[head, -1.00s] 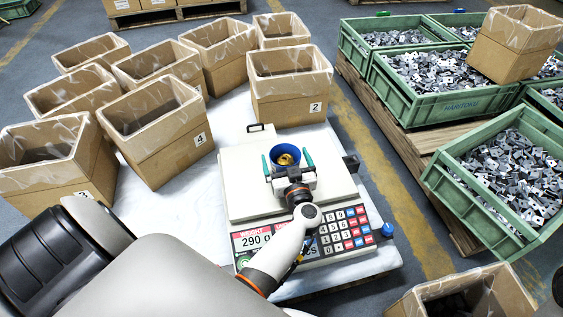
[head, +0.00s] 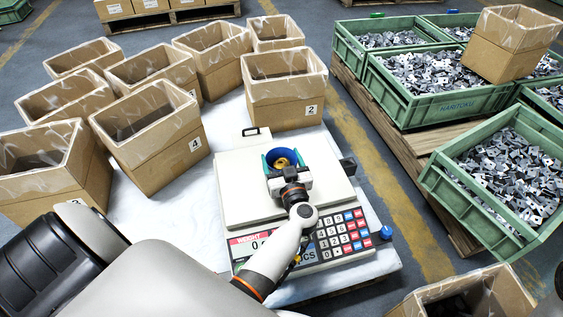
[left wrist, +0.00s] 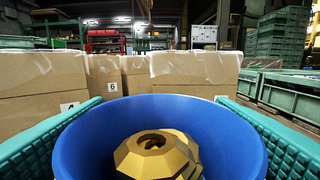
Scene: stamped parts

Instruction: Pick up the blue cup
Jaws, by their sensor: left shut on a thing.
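The blue cup (head: 283,154) is over the pale plate of the weighing scale (head: 243,205) in the head view. A gold-coloured metal part sits inside it. My left gripper (head: 284,161) is shut on the cup, with a green finger on each side. In the left wrist view the blue cup (left wrist: 160,112) fills the lower middle, upright, with the gold part (left wrist: 158,155) inside and the green pads against its sides. The cup's base is hidden, so I cannot tell whether it touches the plate. The scale's display is partly covered by my arm. My right gripper is not seen.
Several lined cardboard boxes, including box 2 (head: 285,105) and box 4 (head: 160,150), stand behind and left of the scale. Green crates of stamped parts (head: 440,95) are at right, one with a cardboard box on it. Another box (head: 465,300) is at lower right.

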